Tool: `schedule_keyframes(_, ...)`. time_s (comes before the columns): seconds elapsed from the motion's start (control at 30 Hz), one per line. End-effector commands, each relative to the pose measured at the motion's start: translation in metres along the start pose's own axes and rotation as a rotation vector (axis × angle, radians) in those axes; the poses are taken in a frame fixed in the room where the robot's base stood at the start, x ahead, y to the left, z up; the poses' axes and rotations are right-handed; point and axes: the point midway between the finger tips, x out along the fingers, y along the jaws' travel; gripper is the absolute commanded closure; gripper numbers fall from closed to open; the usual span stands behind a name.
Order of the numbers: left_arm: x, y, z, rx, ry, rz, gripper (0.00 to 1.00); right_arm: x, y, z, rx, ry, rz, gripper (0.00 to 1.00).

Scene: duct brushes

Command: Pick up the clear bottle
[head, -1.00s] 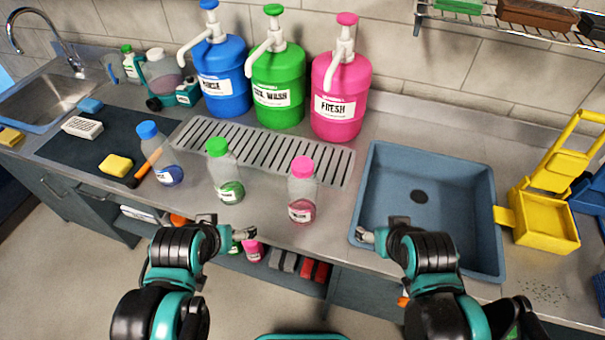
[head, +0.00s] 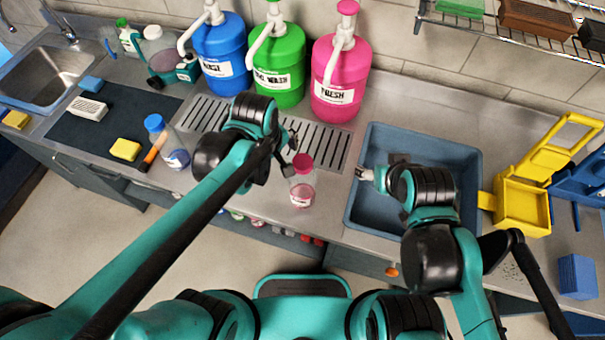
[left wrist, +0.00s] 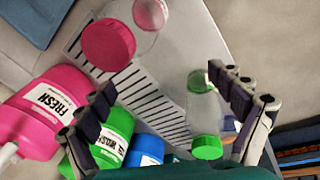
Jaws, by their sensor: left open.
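Three clear bottles stand on the counter in the head view a second ago, capped blue, green and pink. The blue-capped one (head: 176,157) and pink-capped one (head: 302,194) show now; my left arm hides the green-capped one. In the left wrist view the green-capped bottle (left wrist: 204,112) is close to the right finger, and the pink-capped bottle (left wrist: 112,42) lies beyond the left finger. My left gripper (head: 290,158) is open, just left of and above the pink cap; it also shows in the left wrist view (left wrist: 160,82). My right gripper (head: 364,173) is by the basin's left edge; its jaws are unclear.
Blue, green (head: 277,70) and pink (head: 338,85) pump jugs stand behind the drain grate (head: 325,150). A yellow sponge (head: 125,149) and orange-handled tool lie at left.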

Motion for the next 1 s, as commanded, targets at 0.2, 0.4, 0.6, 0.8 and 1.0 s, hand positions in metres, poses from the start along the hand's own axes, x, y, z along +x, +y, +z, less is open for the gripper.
schedule_keyframes(0.2, -0.024, 0.046, 0.03, -0.293, -0.053, -0.142, 0.07, -0.052, 0.0, -0.038, 0.0, 0.0, 0.0, 0.33)
schedule_keyframes(0.4, -0.018, 0.057, 0.045, -0.425, -0.052, -0.207, 0.07, -0.063, 0.0, -0.045, 0.0, 0.0, 0.0, 0.33)
schedule_keyframes(0.6, 0.006, 0.052, 0.048, -0.438, -0.051, -0.212, 0.07, -0.057, 0.0, -0.041, 0.0, 0.0, 0.0, 0.33)
schedule_keyframes(0.8, 0.032, 0.042, 0.049, -0.438, -0.051, -0.211, 0.07, -0.053, 0.0, -0.038, 0.0, 0.0, 0.0, 0.33)
schedule_keyframes(1.0, 0.056, 0.036, 0.051, -0.436, -0.051, -0.21, 0.07, -0.049, 0.0, -0.035, 0.0, 0.0, 0.0, 0.33)
